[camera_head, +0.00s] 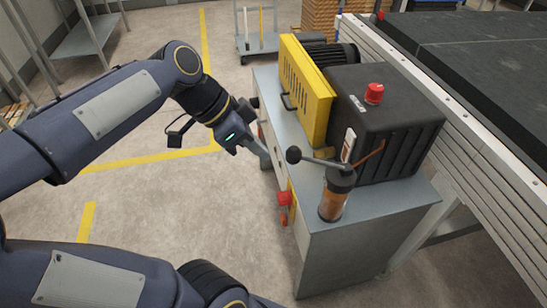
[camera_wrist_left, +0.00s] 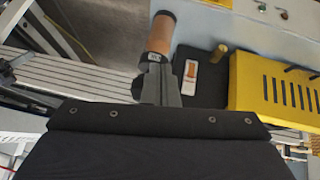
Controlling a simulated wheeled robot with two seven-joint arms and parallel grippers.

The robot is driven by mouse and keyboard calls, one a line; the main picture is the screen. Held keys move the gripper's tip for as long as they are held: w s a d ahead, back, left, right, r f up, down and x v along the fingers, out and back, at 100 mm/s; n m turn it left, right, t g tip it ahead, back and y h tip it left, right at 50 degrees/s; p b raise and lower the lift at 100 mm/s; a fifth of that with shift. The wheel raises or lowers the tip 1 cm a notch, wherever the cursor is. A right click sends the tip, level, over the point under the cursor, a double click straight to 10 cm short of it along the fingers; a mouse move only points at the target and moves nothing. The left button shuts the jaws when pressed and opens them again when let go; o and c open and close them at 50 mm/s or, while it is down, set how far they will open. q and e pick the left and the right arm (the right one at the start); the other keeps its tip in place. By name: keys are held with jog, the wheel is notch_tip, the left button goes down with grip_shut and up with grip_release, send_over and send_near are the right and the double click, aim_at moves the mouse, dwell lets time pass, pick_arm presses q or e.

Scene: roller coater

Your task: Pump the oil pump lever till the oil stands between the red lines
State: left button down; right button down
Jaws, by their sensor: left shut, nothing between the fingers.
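The oil pump (camera_head: 336,190) is a clear cylinder of orange oil with a dark cap, standing on the cabinet's near corner. Its lever (camera_head: 315,160) runs left from the cap to a black ball knob (camera_head: 293,155). My left gripper (camera_head: 264,158) is shut and empty, just left of the knob, with a small gap seen between them. In the left wrist view the shut fingers (camera_wrist_left: 160,88) lie in front of the pump (camera_wrist_left: 161,32); the knob cannot be made out there. Red lines on the oil are too small to tell. My right gripper is not in view.
A black housing with a red button (camera_head: 374,93) and a yellow guard (camera_head: 305,88) stand behind the pump. A white-and-orange plate (camera_head: 348,145) is on the housing. Red switches (camera_head: 284,198) stick out from the cabinet's left side. A conveyor (camera_head: 480,140) is at right; floor at left is clear.

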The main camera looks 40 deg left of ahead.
pick_arm(q)
jog(key=shift+v, duration=1.65)
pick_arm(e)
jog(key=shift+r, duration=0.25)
pick_arm(q)
jog(key=shift+s, duration=0.1)
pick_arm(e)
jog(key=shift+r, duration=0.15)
